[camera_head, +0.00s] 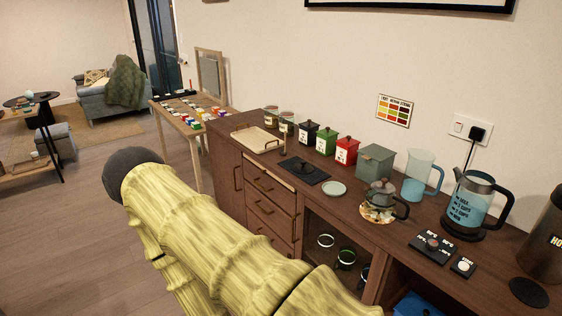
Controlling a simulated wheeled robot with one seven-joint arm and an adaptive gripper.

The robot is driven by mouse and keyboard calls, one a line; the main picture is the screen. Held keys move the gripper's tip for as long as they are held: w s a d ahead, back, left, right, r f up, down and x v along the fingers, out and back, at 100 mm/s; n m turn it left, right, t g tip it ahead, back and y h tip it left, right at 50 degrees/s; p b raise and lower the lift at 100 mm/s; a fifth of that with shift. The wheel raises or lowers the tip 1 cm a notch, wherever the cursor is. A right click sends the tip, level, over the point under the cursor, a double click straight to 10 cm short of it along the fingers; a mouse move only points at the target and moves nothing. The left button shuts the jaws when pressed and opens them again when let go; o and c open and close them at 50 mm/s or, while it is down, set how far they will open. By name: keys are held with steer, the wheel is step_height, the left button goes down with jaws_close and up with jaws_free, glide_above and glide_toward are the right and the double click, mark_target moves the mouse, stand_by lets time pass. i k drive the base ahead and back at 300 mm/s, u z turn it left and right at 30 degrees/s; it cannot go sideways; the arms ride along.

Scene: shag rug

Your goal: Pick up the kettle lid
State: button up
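The kettle (465,205) stands upright on a dark round base at the right of the wooden sideboard. It is see-through with blue liquid inside, dark lettering on its side and a black handle on its right. A dark piece (477,183) shows at its top; I cannot tell for sure whether this is the separate lid. A smaller glass teapot (377,201) with a dark handle stands further left, on a patterned round mat. My arm, in a yellow ribbed sleeve, crosses the lower left and middle. My gripper does not show.
The sideboard (285,195) also bears a blue-tinted jug (420,178), green-grey box (375,162), red (346,151), green and black canisters, black labelled tiles (434,247), a dark disc (528,292) and a large dark canister (545,240). A socket (472,130) with a cord is behind.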

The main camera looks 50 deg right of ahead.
mark_target(303, 167)
steer(key=z, duration=0.5)
steer(key=i, duration=0.9)
steer(key=z, duration=0.8)
